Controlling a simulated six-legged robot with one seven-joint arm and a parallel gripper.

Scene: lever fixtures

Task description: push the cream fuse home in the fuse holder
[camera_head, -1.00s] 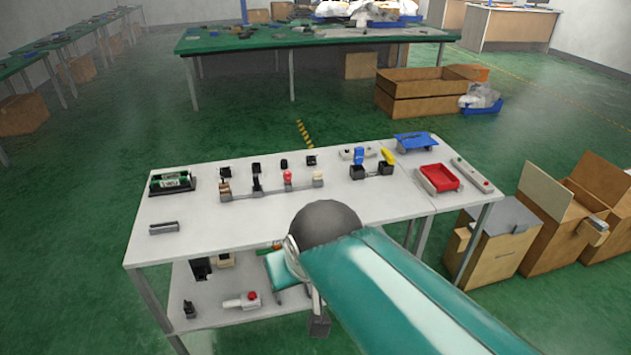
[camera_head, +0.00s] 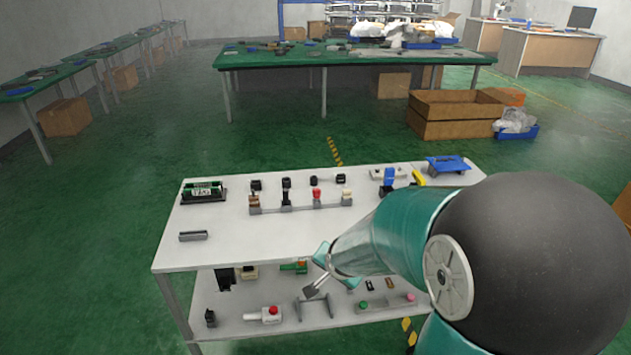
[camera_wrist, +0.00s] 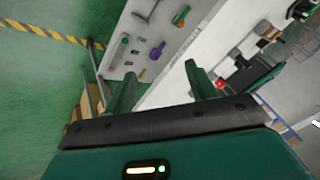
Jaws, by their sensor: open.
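The fuse holder (camera_head: 301,207) is a low grey rail on the white table top. Brown, black, red and cream pieces stand along it. The cream fuse (camera_head: 346,194) is the small pale piece at its right end; how deep it sits is too small to tell. My gripper (camera_head: 322,270) is in front of the table's near edge, below and apart from the holder, and touches neither it nor the fuse. In the wrist view my gripper (camera_wrist: 161,82) shows two green fingers spread apart with nothing between them. I cannot make out the cream fuse there.
A black-and-green module (camera_head: 204,192) and a grey bar (camera_head: 193,236) are at the left. Blue and yellow levers and a blue tray (camera_head: 447,164) are at the right. Several parts lie on the lower shelf (camera_head: 235,318). My arm covers the table's right part.

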